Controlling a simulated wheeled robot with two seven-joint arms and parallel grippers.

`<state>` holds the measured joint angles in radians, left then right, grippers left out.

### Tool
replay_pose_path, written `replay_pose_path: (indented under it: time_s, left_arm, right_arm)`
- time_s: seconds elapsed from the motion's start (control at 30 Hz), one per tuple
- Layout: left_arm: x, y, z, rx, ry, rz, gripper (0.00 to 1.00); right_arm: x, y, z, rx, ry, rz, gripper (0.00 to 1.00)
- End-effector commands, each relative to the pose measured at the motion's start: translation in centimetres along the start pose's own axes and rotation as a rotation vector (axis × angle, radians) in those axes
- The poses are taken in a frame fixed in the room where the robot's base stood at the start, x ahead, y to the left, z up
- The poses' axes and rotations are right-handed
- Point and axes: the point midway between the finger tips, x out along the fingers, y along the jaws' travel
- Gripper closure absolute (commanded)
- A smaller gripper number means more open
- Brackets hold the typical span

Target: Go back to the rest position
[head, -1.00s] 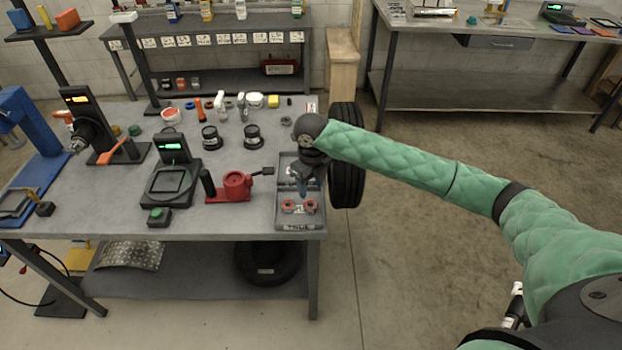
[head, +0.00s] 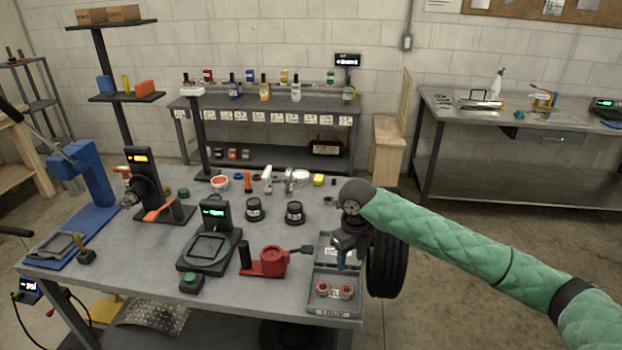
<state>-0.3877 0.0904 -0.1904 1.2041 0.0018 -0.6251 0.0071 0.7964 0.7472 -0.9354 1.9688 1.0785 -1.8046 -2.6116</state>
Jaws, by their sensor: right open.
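My right gripper (head: 348,262) is open and points down above the grey case (head: 322,308) at the right front corner of the workbench (head: 225,292). My green padded right arm (head: 445,238) comes in from the right. Two red-ringed round parts (head: 335,290) lie in the front part of the case, in front of the gripper. I see nothing held between the fingers. My wrist hides some of the case's back part. My left gripper is not in view.
A red tool with a black handle (head: 268,261) and a scale with a green display (head: 209,250) stand left of the case. A tyre (head: 386,266) stands against the bench's right side. Floor (head: 440,320) is clear to the right. A second table (head: 520,131) is behind.

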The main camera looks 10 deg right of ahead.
Motion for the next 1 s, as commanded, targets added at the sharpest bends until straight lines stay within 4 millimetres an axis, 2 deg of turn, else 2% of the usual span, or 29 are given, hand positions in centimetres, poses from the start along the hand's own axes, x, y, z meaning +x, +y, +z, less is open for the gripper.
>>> replay_pose_path:
  time_s: [0.17,0.27,0.6,0.8,1.0]
  left_arm:
    - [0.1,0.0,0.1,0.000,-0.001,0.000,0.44]
    - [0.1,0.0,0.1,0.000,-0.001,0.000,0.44]
    - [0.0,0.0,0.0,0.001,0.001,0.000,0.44]
    - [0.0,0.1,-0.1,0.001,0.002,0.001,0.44]
    - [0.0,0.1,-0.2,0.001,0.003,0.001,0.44]
  right_arm:
    - [1.4,1.9,-0.3,0.079,-0.018,0.019,0.52]
    - [2.8,4.0,-0.8,0.186,-0.042,0.042,0.52]
    - [7.0,10.6,-3.2,0.668,-0.114,0.162,0.52]
    - [8.8,13.5,-5.2,0.983,-0.130,0.245,0.52]
    - [10.3,15.4,-7.5,1.318,-0.130,0.327,0.52]
